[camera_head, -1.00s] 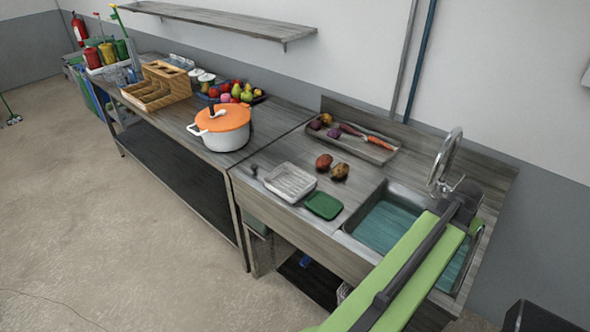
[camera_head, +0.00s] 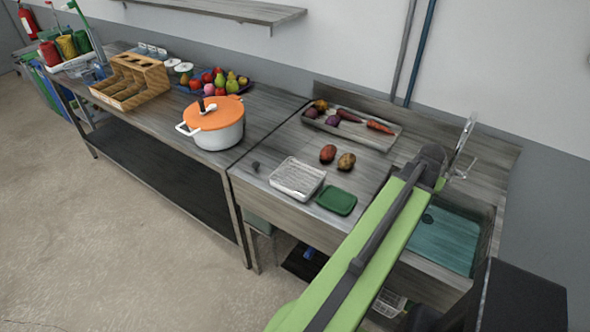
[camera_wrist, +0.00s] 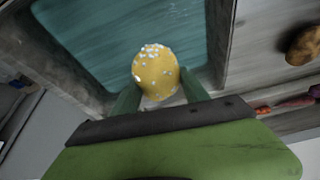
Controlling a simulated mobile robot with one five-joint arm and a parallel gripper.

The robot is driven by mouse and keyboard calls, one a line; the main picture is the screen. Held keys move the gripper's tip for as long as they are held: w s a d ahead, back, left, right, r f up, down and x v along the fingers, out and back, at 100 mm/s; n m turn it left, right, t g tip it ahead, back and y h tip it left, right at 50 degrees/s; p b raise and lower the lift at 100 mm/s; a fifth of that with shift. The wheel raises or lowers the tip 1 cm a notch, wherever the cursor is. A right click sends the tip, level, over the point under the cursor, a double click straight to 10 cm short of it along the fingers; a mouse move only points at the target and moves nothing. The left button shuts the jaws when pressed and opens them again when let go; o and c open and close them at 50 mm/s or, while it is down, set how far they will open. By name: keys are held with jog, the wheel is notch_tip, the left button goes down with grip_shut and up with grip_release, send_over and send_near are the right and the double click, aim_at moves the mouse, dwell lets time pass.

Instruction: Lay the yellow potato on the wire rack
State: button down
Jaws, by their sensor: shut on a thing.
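The yellow potato (camera_wrist: 155,73), speckled with white bits, is in my gripper (camera_wrist: 160,95) in the wrist view. The two green fingers are shut on its sides, and it is above the blue-green sink basin (camera_wrist: 90,40). In the head view my arm hides the gripper and the potato. The wire rack (camera_head: 297,178) is a pale, rectangular grid lying on the counter, left of the sink and apart from my arm.
A green pad (camera_head: 337,201) lies beside the rack. A reddish potato (camera_head: 328,153) and a brown potato (camera_head: 346,162) lie behind it. A tray (camera_head: 388,142) of vegetables is at the back. The faucet (camera_head: 463,145) stands behind the sink (camera_head: 450,240). A white pot (camera_head: 222,134) stands left.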

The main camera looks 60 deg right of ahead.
jog(key=w+a+r+n+t+y+p, duration=0.1)
jog(key=w+r+n+t+p, duration=0.15)
jog(key=w+n, duration=0.4)
jog(key=w+a+r+n+t+p, duration=0.1)
jog(key=w+r+n+p, duration=0.15)
jog(key=w, duration=0.75)
jog(key=n+t+y+b, duration=0.2)
jog(key=n+y+b, duration=0.15)
jog(key=n, duration=0.65)
send_over(294, 173)
jog(key=s, duration=0.2)
notch_tip(294, 173, down, 4)
jog(key=shift+d+r+b, duration=0.15)
jog(key=shift+r+b, duration=0.1)
jog(key=shift+b, duration=0.05)
jog(key=shift+w, duration=0.35)
notch_tip(294, 173, down, 4)
jog(key=b, duration=0.4)
jog(key=shift+f, duration=0.2)
jog(key=shift+s+r, duration=0.1)
jog(key=shift+r, duration=0.15)
jog(key=shift+f+g, duration=0.2)
jog(key=shift+g, duration=0.05)
jog(key=c, duration=0.6)
grip_release()
jog(key=shift+r, duration=0.1)
jog(key=shift+o, duration=0.2)
